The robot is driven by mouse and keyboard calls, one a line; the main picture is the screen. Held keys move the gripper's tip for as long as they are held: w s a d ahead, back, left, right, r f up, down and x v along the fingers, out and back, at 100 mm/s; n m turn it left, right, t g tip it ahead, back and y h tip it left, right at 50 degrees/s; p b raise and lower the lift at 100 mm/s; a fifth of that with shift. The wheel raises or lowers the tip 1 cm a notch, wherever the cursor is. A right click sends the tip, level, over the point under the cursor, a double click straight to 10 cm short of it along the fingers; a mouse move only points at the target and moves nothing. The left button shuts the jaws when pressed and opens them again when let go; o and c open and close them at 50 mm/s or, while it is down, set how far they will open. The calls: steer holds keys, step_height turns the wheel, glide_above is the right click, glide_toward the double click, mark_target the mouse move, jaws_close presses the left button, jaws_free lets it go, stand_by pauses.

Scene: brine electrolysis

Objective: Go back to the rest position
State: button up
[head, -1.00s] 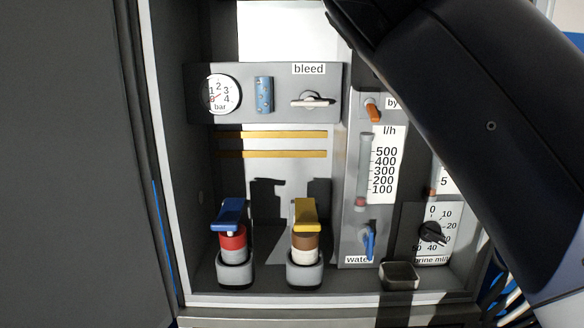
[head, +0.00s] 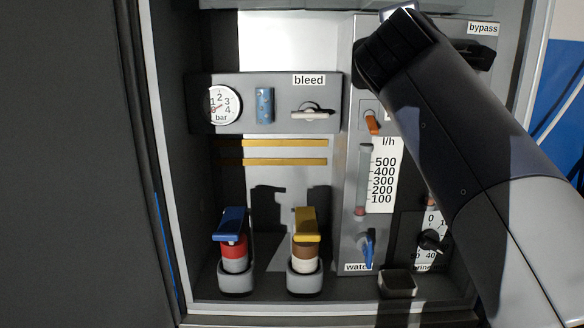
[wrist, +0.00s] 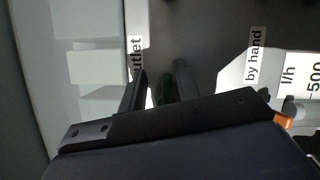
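My arm (head: 470,150) reaches up from the lower right across the right part of the open cabinet in the head view. Its dark end joint is near the top, in front of the panel. In the wrist view, my gripper (wrist: 158,88) shows as dark finger shapes behind a black bar, below a panel with the labels "outlet" and "by hand".
The cabinet holds a gauge (head: 220,105), a bleed lever (head: 311,114), a blue-handled valve (head: 232,240), a yellow-handled valve (head: 306,240), an orange lever (head: 371,123), a blue water lever (head: 368,249) and a small grey tray (head: 397,284). A dark door (head: 70,170) stands at the left.

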steer(key=shift+a+r+n+t, duration=0.15)
steer(key=shift+n+t, duration=0.35)
steer(key=shift+n, duration=0.7)
steer(key=shift+r, duration=0.1)
